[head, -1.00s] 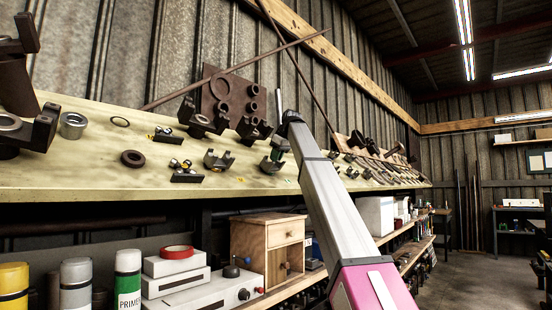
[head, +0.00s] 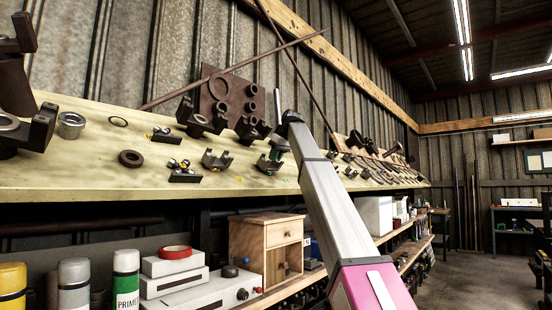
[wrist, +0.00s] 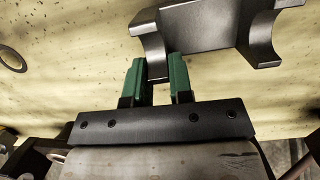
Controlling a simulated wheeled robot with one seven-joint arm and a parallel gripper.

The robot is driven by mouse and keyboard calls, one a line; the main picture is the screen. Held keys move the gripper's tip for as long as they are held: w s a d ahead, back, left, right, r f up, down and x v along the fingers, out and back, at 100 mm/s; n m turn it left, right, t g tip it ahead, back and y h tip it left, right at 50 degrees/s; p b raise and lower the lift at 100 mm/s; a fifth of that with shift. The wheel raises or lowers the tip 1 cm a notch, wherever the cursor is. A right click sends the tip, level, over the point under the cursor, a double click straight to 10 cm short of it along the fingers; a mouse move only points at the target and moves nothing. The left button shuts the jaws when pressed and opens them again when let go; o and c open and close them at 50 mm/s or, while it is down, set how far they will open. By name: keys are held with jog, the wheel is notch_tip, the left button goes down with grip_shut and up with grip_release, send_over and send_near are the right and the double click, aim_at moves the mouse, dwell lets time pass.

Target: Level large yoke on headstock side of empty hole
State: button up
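The large yoke (wrist: 205,38) is a grey metal fork with two curved lugs, at the top middle of the wrist view. My gripper (wrist: 157,66) has two green fingers, one on each side of the yoke's left lug. In the head view the yoke (head: 268,164) is a small dark grey piece near the bench's front edge, partly hidden by my gripper (head: 279,146) and arm. Its exact tilt is hard to tell. I cannot make out the headstock or an empty hole.
The pale wooden bench (head: 75,178) holds another grey yoke (head: 217,160), dark rings and brackets. A rusty plate (head: 228,95) with rings leans at the back. A wooden drawer box (head: 262,250) and spray cans (head: 126,275) stand below. The floor at right is clear.

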jog(key=o, duration=0.4)
jog(key=shift+a+r, duration=0.2)
jog(key=shift+a, duration=0.1)
jog(key=shift+o, duration=0.2)
jog(key=shift+d+f, duration=0.1)
jog(key=shift+f, duration=0.1)
jog(key=shift+d, duration=0.1)
